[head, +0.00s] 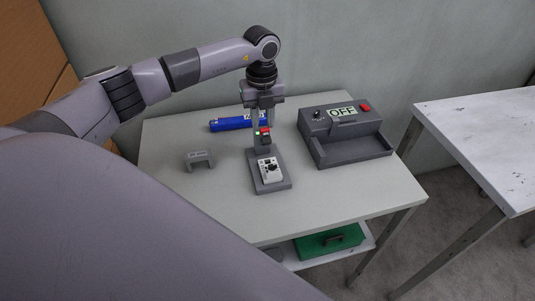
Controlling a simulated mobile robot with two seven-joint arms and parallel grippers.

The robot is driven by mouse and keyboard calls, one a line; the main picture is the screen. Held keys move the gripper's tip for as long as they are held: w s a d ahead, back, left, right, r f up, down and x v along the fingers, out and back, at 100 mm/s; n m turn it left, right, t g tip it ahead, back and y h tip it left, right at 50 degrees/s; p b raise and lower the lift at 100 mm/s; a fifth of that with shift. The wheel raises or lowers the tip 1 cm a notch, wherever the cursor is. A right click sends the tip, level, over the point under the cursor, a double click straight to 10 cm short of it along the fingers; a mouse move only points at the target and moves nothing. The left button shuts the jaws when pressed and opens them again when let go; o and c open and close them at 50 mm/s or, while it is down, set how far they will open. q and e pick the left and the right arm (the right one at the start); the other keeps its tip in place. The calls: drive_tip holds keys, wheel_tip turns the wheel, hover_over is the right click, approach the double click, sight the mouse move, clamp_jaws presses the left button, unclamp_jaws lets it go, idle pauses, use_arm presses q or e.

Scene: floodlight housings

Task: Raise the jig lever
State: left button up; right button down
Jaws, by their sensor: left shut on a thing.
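The jig (271,185) is a dark grey base on the table, with a white panel and a black knob. At its back a dark upright part with a small green light ends in a red piece, which I take to be the jig lever (265,130). My left gripper (262,126) points straight down over the back of the jig and is shut, with its fingertips at the red piece. The fingers partly hide the lever, so its exact angle is unclear. My right gripper is not in view.
A blue cylindrical object (228,124) lies behind the gripper. A grey bracket (199,160) stands to the left. A grey box with an OFF display (326,126) and an open tray is at the right. A green case (326,244) sits on the lower shelf. A white table (490,130) stands farther right.

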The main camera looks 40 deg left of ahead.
use_arm(q)
drive_tip(key=shift+w+a+f, duration=0.15)
drive_tip(key=shift+a, duration=0.1)
drive_tip(key=shift+w, duration=0.1)
clamp_jaws()
drive_tip(key=shift+w+a, duration=0.15)
drive_tip(key=shift+a, duration=0.1)
drive_tip(key=shift+w+a+f+b, duration=0.15)
drive_tip(key=shift+w+a+b, duration=0.1)
drive_tip(key=shift+w+b, duration=0.05)
idle(0.4)
drive_tip(key=shift+o, duration=1.9)
unclamp_jaws()
